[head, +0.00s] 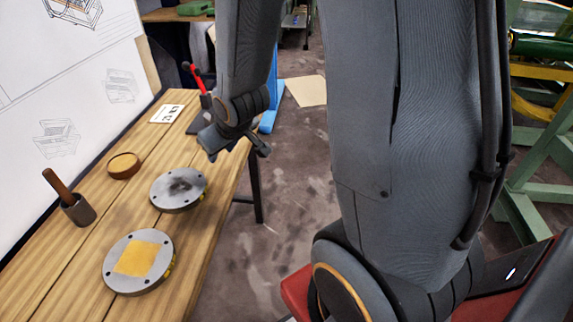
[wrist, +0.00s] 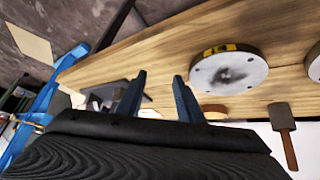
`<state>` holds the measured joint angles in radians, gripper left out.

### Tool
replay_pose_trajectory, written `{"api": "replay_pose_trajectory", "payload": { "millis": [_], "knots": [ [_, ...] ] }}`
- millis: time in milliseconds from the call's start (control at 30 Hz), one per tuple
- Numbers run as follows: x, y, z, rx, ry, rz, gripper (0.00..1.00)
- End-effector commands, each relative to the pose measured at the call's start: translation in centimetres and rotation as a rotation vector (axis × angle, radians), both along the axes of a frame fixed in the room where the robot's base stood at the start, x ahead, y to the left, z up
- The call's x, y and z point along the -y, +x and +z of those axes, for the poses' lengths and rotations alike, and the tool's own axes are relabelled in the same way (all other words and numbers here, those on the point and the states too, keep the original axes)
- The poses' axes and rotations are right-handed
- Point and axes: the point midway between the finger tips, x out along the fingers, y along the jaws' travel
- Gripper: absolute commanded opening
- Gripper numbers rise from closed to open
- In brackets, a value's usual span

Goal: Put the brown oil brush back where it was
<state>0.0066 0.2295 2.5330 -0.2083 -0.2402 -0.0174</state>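The brown oil brush (head: 58,184) shows as a brown handle tilted up out of a grey cup-shaped piece (head: 79,210) at the table's left side. I cannot tell whether the grey piece is a holder or the brush's own head. In the wrist view the brown handle (wrist: 289,150) and grey piece (wrist: 282,116) are at the right. My gripper (head: 236,148) is above the far right part of the table, well away from the brush. In the wrist view its two fingers (wrist: 158,96) stand apart with nothing held between them.
On the wooden table (head: 75,270) are a dark-smudged metal disc (head: 179,188), a disc with a yellow square (head: 138,262), a round brown dish (head: 124,165) and a white card (head: 166,113). A red-and-black tool (head: 194,77) is near my gripper. A drawing board (head: 60,90) borders the left.

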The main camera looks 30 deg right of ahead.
Motion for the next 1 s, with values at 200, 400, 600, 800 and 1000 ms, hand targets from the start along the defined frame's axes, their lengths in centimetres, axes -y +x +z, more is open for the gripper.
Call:
{"api": "replay_pose_trajectory", "payload": {
  "millis": [200, 400, 600, 800, 1000],
  "knots": [
    [6.7, -8.8, 2.1, -0.309, 0.006, -0.258, 0.34],
    [8.1, -15.9, 4.1, -0.529, 0.061, -0.402, 0.34],
    [7.9, -18.7, 5.0, -0.614, 0.089, -0.445, 0.34],
    [7.9, -18.7, 5.1, -0.617, 0.090, -0.446, 0.34],
    [7.0, -18.7, 5.9, -0.619, 0.081, -0.417, 0.34]
  ]
}}
